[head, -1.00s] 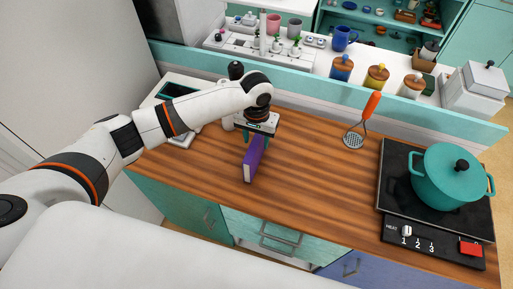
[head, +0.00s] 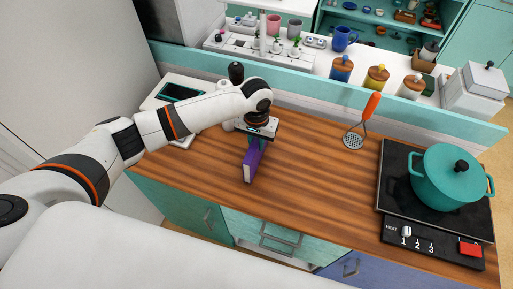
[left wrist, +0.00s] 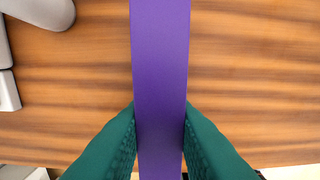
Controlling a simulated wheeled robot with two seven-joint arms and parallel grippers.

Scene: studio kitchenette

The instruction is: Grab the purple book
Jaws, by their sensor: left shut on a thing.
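The purple book (head: 253,163) stands upright on its edge on the wooden counter, at the left part of the worktop in the head view. In the left wrist view the book's purple spine (left wrist: 160,60) runs from top to bottom. My left gripper (head: 254,142) is above the book, pointing down. Its two green fingers (left wrist: 160,135) are shut on the book, one on each side. I cannot tell whether the book's lower edge touches the counter. My right gripper is not in view.
A teal pot (head: 450,177) sits on the black hob (head: 394,190) at the right. A white device (head: 160,95) lies at the left. The counter's middle (head: 310,180) is clear.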

